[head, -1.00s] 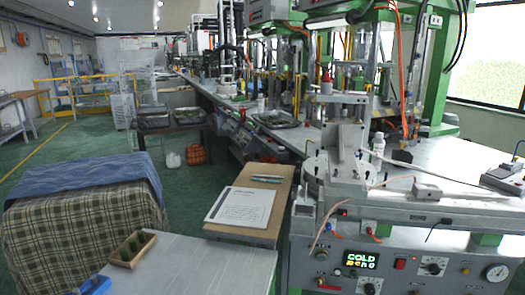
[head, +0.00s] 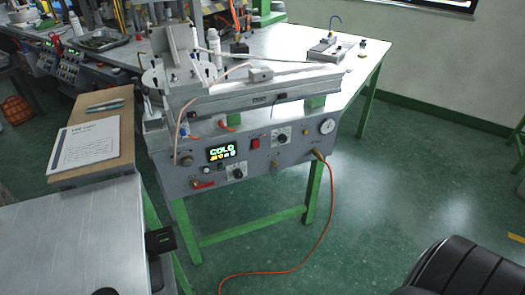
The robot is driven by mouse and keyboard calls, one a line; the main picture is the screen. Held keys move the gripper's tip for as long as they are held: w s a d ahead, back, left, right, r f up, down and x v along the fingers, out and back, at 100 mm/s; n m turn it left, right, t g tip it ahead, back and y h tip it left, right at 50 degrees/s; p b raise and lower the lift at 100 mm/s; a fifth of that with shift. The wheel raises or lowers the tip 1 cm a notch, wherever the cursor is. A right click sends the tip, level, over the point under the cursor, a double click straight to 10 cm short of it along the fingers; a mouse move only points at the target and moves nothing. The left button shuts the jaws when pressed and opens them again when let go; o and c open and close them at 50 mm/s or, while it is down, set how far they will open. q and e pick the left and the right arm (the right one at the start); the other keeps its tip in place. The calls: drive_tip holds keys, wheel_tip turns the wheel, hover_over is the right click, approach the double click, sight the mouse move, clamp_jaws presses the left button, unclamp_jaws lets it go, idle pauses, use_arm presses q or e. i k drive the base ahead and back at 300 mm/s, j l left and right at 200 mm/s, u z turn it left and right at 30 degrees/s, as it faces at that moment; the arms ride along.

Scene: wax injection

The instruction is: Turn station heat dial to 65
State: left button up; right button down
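The wax injection station's grey control panel (head: 300,150) faces me near the middle of the head view. Its lit display (head: 222,153) reads COLD, with a smaller coloured line below. Another black-knobbed dial (head: 238,174) is below the display. I cannot tell which is the heat dial; their markings are too small to read, so the settings are unclear. Neither of my grippers is in view.
An orange cable runs from the panel to the floor. A metal-topped table (head: 70,235) is at front left, beside a board with a paper sheet (head: 85,140). A black ribbed object (head: 470,270) fills the bottom right corner. Green floor (head: 400,190) lies open right of the station.

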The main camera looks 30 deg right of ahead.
sight(282, 139)
drive_tip(key=z, duration=1.25)
